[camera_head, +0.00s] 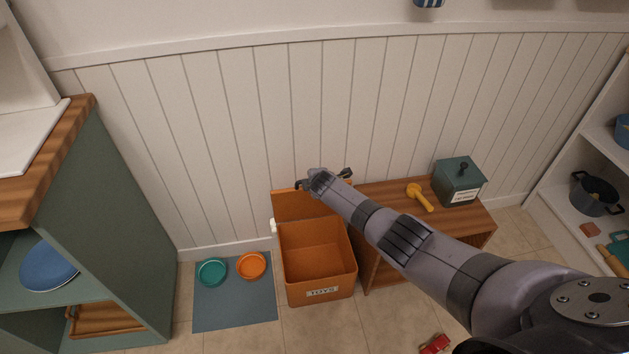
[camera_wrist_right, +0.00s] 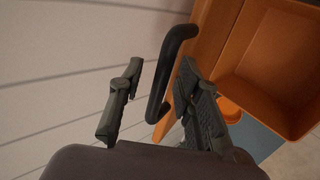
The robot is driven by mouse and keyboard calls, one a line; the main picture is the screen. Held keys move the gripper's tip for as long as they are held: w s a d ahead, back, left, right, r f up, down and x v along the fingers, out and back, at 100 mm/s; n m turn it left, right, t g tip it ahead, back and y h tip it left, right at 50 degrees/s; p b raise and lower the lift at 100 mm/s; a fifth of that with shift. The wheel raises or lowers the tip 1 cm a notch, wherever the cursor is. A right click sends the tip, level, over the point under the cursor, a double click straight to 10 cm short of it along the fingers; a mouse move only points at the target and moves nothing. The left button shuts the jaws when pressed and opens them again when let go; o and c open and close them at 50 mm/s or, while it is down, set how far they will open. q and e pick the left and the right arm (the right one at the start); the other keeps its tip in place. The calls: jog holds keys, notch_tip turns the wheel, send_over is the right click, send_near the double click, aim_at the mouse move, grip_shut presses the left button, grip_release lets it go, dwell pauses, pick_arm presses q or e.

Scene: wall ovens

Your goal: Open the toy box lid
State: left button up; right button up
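The orange toy box (camera_head: 318,292), labelled TOYS, stands on the floor with its inside showing empty. Its lid (camera_head: 290,207) is raised at the back, near the wall; my arm covers part of it. My right gripper (camera_head: 323,179) is at the lid's upper edge. In the right wrist view, the lid's black handle (camera_wrist_right: 171,76) shows between the two spread fingers of the right gripper (camera_wrist_right: 158,88), closer to the right finger. Firm contact cannot be seen. The box's inside (camera_wrist_right: 283,55) shows at upper right. My left gripper is not in view.
A blue mat (camera_head: 235,308) with two bowls lies left. A red toy (camera_head: 435,344) is on the floor. The panelled wall is close behind.

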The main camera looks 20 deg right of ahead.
jog(key=v, duration=1.2)
dwell(0.3)
dwell(0.3)
